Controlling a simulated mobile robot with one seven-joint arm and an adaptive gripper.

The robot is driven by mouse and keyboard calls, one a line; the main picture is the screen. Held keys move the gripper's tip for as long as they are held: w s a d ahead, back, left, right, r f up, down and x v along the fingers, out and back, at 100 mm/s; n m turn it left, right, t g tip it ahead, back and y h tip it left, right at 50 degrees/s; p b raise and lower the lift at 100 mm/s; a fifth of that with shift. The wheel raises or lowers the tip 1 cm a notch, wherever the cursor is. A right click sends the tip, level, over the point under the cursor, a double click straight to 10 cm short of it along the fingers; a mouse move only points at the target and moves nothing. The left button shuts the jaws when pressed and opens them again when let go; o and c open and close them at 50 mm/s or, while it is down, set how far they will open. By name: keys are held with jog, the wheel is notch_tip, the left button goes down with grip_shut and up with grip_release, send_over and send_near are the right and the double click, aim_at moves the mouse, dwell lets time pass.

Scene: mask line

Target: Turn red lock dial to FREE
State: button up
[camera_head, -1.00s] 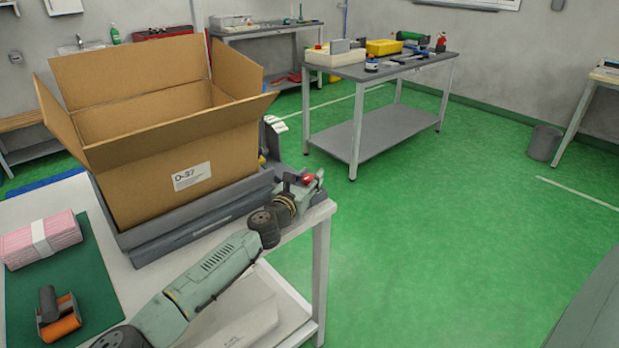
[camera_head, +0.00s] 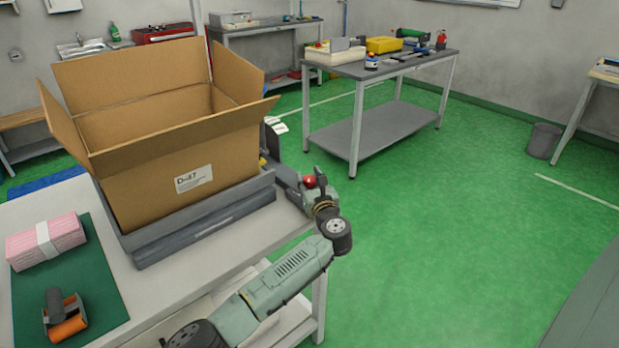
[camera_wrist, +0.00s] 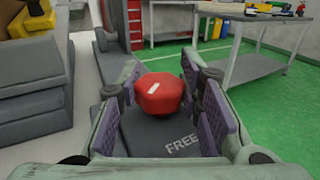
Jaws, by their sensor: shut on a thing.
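The red lock dial (camera_wrist: 160,94) is a knob with a white mark on top, on a dark grey base (camera_wrist: 142,135) lettered FREE. The lettering lies to the dial's lower right in the wrist view; the white mark does not point at it. My gripper (camera_wrist: 160,100) has its purple-padded fingers on both sides of the dial and is shut on it. In the head view the dial (camera_head: 310,181) shows red at the bench's right corner, with my gripper (camera_head: 318,186) around it, partly hiding it.
An open cardboard box (camera_head: 170,185) stands on a grey platform (camera_head: 205,226) left of the dial. A pink bundle (camera_head: 45,242) and an orange-and-black roller tool (camera_head: 65,318) lie on a green mat. Green floor (camera_head: 450,230) is open to the right.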

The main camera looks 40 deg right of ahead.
jog(key=n+t+y, duration=0.1)
jog(key=n+y, duration=0.2)
jog(key=y, duration=0.1)
jog(key=shift+d+y, duration=0.15)
jog(key=shift+y, duration=0.15)
jog(key=n+y+b, duration=0.1)
jog(key=n+y, duration=0.1)
jog(key=y, duration=0.2)
jog(key=shift+f+n, duration=0.15)
jog(key=shift+n, duration=0.15)
jog(key=n+y+b, duration=0.1)
jog(key=y+b, duration=0.1)
jog(key=n+g+y+b, duration=0.1)
jog(key=n+y+b, duration=0.1)
jog(key=y, duration=0.1)
jog(key=shift+n+y, duration=0.3)
jog(key=shift+b, duration=0.3)
jog(key=shift+a+n+g+y+b, duration=0.25)
jog(key=shift+n+g+y+b, duration=0.15)
jog(key=shift+y, duration=0.1)
jog(key=o, duration=1.1)
jog(key=shift+w, duration=0.1)
jog(key=shift+d, duration=0.1)
